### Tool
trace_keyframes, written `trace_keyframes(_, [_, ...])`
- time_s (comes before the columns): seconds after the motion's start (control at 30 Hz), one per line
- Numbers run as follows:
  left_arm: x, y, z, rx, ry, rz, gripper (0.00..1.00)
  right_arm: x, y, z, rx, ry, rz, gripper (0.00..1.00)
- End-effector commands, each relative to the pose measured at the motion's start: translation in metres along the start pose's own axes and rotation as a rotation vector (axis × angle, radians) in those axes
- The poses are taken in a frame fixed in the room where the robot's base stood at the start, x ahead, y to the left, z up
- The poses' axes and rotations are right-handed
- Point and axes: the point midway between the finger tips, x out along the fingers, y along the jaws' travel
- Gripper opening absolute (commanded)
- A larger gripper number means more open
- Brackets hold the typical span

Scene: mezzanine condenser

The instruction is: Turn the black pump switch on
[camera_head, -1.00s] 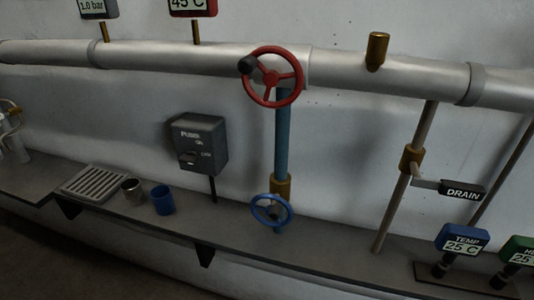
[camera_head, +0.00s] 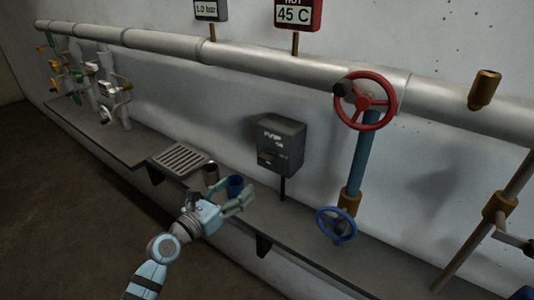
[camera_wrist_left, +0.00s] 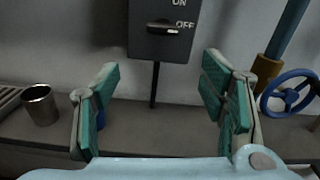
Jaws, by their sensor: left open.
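The dark pump switch box (camera_head: 280,145) hangs on the wall on a thin post, with PUMP and ON lettered on its face. In the left wrist view the box (camera_wrist_left: 150,45) shows ON above OFF. Its black lever (camera_wrist_left: 162,28) lies about level with OFF. My left gripper (camera_head: 243,200) is below and left of the box in the head view. In the left wrist view the gripper (camera_wrist_left: 160,85) has its teal-padded fingers wide apart and nothing between them. The lever is ahead of the fingers, not touched. My right gripper is not in view.
A metal cup (camera_head: 210,174), a blue cup (camera_head: 235,184) and a slatted tray (camera_head: 180,158) stand on the shelf (camera_head: 300,225) near my left gripper. A red wheel (camera_head: 365,100) and a blue wheel (camera_head: 336,225) are to the right. A thick pipe (camera_head: 250,55) runs above.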

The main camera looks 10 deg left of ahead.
Motion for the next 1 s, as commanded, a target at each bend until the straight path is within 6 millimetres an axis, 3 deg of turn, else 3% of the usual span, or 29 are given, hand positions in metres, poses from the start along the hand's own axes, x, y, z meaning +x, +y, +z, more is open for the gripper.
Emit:
trace_keyframes(0.03, [0.003, -0.003, 0.013, 0.080, -0.006, -0.006, 0.65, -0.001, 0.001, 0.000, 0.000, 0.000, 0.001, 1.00])
trace_keyframes(0.17, [0.020, -0.003, 0.016, 0.129, -0.008, -0.005, 0.65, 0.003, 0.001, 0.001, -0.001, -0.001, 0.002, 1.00])
trace_keyframes(0.4, [0.087, -0.004, 0.013, 0.122, -0.008, -0.006, 0.65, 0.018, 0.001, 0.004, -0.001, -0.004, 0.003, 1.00])
trace_keyframes(0.6, [0.130, -0.004, 0.012, 0.121, -0.007, -0.006, 0.65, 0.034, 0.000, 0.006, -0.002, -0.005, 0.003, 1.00])
trace_keyframes(0.8, [0.146, -0.004, 0.015, 0.123, -0.006, -0.006, 0.65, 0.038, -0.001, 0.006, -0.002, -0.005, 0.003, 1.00])
trace_keyframes(1.0, [0.146, -0.004, 0.015, 0.122, -0.005, -0.005, 0.65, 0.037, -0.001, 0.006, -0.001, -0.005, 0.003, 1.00])
